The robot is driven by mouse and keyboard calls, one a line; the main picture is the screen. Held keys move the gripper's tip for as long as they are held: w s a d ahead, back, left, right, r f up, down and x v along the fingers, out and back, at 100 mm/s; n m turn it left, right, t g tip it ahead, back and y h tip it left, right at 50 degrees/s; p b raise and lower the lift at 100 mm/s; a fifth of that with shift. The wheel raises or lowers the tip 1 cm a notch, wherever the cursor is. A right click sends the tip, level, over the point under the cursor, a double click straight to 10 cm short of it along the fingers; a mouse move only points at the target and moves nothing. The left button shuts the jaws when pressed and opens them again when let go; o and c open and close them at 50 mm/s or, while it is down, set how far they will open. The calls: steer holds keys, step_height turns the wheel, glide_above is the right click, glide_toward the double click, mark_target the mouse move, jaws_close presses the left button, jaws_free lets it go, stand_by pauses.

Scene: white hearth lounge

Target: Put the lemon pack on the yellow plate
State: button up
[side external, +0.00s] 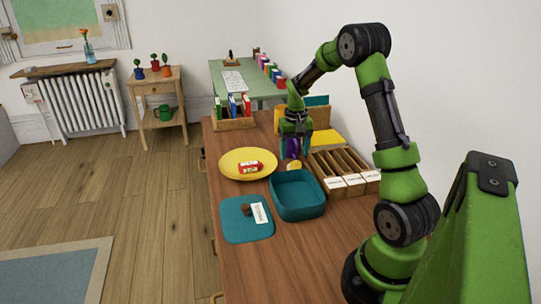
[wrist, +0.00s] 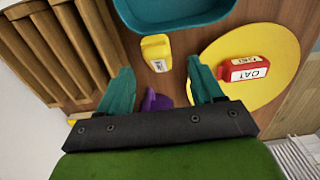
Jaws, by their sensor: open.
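A small yellow pack (wrist: 156,52) with a white label stands on the wooden table; I take it as the lemon pack, though its label is too small to read. It also shows in the side external view (side external: 294,165), just in front of my gripper. The yellow plate (side external: 235,172) lies to its left and also shows in the wrist view (wrist: 270,101). A red pack (wrist: 238,73) labelled OAT lies on the plate. My gripper (wrist: 160,80) is open, its teal fingers apart, with the yellow pack just beyond the fingertips. A purple thing (wrist: 157,102) shows between the fingers; whether they touch it is unclear.
A deep teal tray (side external: 297,210) stands in front of the yellow pack. A flat teal mat (side external: 236,232) holds a dark item and a white card. A divided wooden box (side external: 335,167) is close on the right. A rack of coloured items (side external: 235,124) stands behind the plate.

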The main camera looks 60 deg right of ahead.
mark_target(294, 164)
step_height(294, 164, down, 5)
steer(key=shift+s+f, duration=0.1)
steer(key=shift+f, duration=0.05)
steer(key=c, duration=1.1)
